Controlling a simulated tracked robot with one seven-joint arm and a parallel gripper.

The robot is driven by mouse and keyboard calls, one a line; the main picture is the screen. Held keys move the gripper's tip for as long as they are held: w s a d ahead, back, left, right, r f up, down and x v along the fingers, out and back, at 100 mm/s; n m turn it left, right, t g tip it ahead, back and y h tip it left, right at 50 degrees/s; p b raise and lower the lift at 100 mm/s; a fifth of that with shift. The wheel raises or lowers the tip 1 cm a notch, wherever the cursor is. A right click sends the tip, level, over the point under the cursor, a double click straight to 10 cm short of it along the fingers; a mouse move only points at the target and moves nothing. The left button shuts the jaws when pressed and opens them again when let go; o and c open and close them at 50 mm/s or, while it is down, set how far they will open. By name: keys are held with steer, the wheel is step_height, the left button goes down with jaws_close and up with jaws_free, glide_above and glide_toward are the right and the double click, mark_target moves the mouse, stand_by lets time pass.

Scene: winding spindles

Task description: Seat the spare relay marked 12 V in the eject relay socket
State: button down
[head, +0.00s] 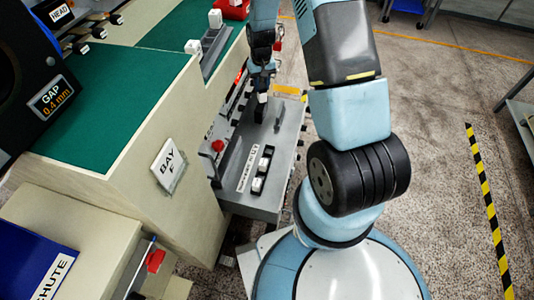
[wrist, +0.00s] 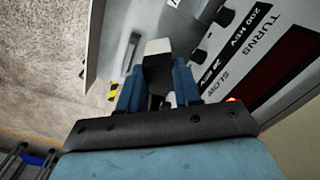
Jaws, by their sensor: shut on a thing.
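My gripper (head: 262,84) hangs over the far part of a grey shelf in the head view. It also shows in the wrist view (wrist: 157,82), its blue fingers shut on a small block with a pale end and dark sides, likely a relay (wrist: 158,47). In the head view the held block (head: 261,106) looks dark, at or just above the shelf; I cannot tell if it touches. No marking on it is readable. Black-and-white blocks, likely relays (head: 258,184), stand in a row nearer on the shelf. I cannot pick out the eject relay socket.
The grey shelf (head: 262,207) has a white label (head: 247,168) and a thin dark upright piece (head: 277,122). A red knob (head: 218,146) sits at its left. A TURNS panel (wrist: 262,50) is right in the wrist view.

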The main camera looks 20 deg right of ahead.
steer(key=s+d+f+m, duration=0.3)
steer(key=s+d+f, duration=0.25)
steer(key=s, duration=0.35)
steer(key=s+d+f+m, duration=0.4)
steer(key=s+d+f, duration=0.1)
steer(key=s+f, duration=0.25)
steer(key=w+a+f, duration=0.2)
steer(key=a+f, duration=0.1)
steer(key=w+a+f, duration=0.3)
steer(key=a+f, duration=0.1)
steer(key=w+a+f, duration=0.2)
steer(key=a+f, duration=0.1)
steer(key=f, duration=0.1)
steer(key=shift+w+a+f, duration=0.2)
steer(key=shift+w+f, duration=0.05)
steer(key=shift+w, duration=0.1)
steer(key=shift+s+d+f, duration=0.1)
steer(key=shift+s+f, duration=0.2)
steer(key=c, duration=1)
jaws_free()
steer(key=shift+w+d+f, duration=0.1)
steer(key=shift+w, duration=0.05)
steer(key=shift+o, duration=1.1)
steer(key=shift+w+r, duration=0.2)
steer(key=shift+r, duration=0.25)
steer(key=shift+w, duration=0.3)
step_height(320, 180, up, 11)
steer(key=shift+s+a+f, duration=0.2)
steer(key=shift+s, duration=0.1)
